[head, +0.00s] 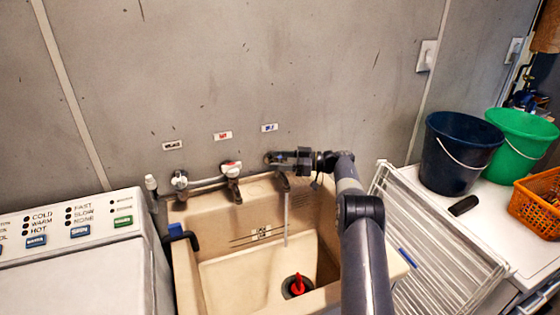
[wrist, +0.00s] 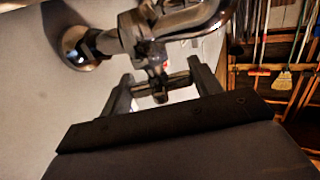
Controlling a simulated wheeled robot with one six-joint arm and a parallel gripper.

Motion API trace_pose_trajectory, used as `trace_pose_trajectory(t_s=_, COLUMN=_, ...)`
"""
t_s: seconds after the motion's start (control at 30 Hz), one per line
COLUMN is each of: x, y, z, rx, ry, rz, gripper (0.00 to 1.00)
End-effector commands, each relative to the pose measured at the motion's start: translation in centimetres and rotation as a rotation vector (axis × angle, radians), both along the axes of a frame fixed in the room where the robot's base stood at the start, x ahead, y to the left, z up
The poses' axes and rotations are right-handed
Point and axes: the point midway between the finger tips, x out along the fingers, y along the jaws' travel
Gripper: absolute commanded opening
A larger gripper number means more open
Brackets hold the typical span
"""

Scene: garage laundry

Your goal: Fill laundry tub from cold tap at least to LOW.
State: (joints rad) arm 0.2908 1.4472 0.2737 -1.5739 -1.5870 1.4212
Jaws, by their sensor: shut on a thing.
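The laundry tub (head: 186,275) is a beige sink under a wall pipe with several valves. My gripper (head: 277,158) is shut on the handle of the rightmost tap, below a blue-marked label (head: 269,128). The wrist view shows the tap handle (wrist: 165,88) between the two fingers. A thin pale stream (head: 285,218) falls from this tap's spout (head: 284,184) into the tub. Dark level lines with a small label (head: 262,233) mark the back wall; the words are too small to read. A red plug (head: 298,284) stands at the dark drain. I cannot tell the water depth.
A middle tap (head: 232,170) has a red-marked label, and another valve (head: 180,181) is to its left. A washer (head: 75,240) stands left. A white rack (head: 430,250), dark bucket (head: 455,155), green bucket (head: 520,140) and orange basket (head: 538,205) are right.

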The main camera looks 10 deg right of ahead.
Motion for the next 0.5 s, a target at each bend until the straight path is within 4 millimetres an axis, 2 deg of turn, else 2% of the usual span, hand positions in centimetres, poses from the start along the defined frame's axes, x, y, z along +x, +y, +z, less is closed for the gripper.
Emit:
trace_pose_trajectory(t_s=0.03, x=0.0, y=0.06, z=0.11, rx=0.002, ry=-0.001, rz=0.001, gripper=0.61)
trace_pose_trajectory(t_s=0.3, x=0.0, y=0.04, z=0.07, rx=0.001, ry=0.0, rz=0.0, gripper=0.82)
trace_pose_trajectory(t_s=0.5, x=0.0, y=0.0, z=0.04, rx=0.001, ry=0.0, rz=0.0, gripper=0.82)
